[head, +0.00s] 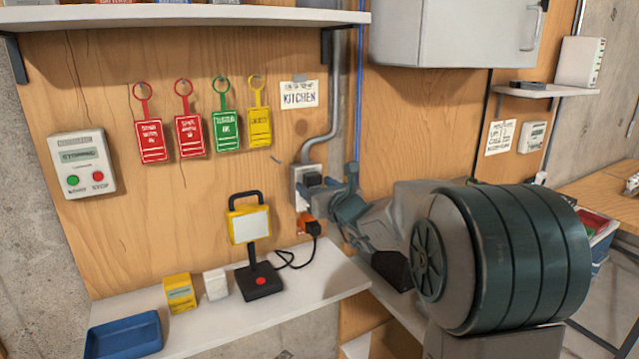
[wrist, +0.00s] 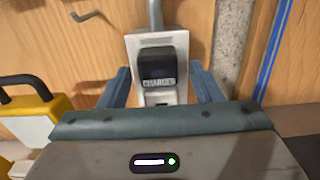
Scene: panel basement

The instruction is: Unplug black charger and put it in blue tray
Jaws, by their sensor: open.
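The black charger (head: 313,181) is plugged into the upper part of a pale wall outlet. In the wrist view the charger (wrist: 158,64) shows a "CHARGER" label. My gripper (head: 341,200) is at the wall just right of the outlet in the head view, open and empty. In the wrist view its two blue-grey fingers (wrist: 161,78) stand left and right of the charger, with visible gaps; I cannot tell how far the tips are from the wall. The blue tray (head: 122,337) lies empty on the left end of the white shelf.
An orange plug piece with a black plug (head: 313,229) sits below the charger; its cord runs to a yellow lamp (head: 250,222). A yellow box (head: 180,293) and white box (head: 215,284) stand on the shelf (head: 300,290). A grey conduit (head: 325,140) runs above the outlet.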

